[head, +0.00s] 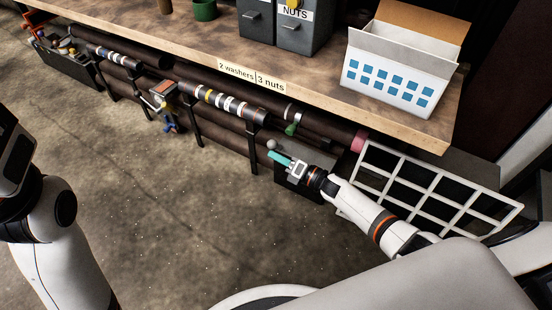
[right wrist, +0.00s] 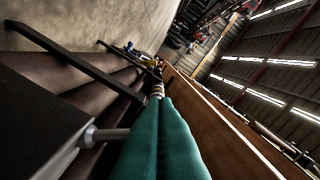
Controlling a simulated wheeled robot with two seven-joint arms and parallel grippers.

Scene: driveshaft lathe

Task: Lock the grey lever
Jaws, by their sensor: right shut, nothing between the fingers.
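The grey lever (head: 271,144) shows in the head view as a small grey knob by the dark box (head: 300,183) below the bench edge. My right gripper (head: 279,158) has teal fingers, shut and empty, just below and right of the knob. In the right wrist view a grey rod (right wrist: 108,134) comes out of the dark box (right wrist: 40,125) and runs behind the shut fingers (right wrist: 160,140). I cannot tell whether the fingers touch it. Only part of my left arm shows at the head view's left edge; its fingers are out of frame.
The wooden bench (head: 200,50) runs above dark pipes. A white grid rack (head: 430,190) stands right of my right gripper. A green-tipped part (head: 291,129) sits close above it. A white box (head: 395,80) is on the bench. The floor (head: 150,210) at left is clear.

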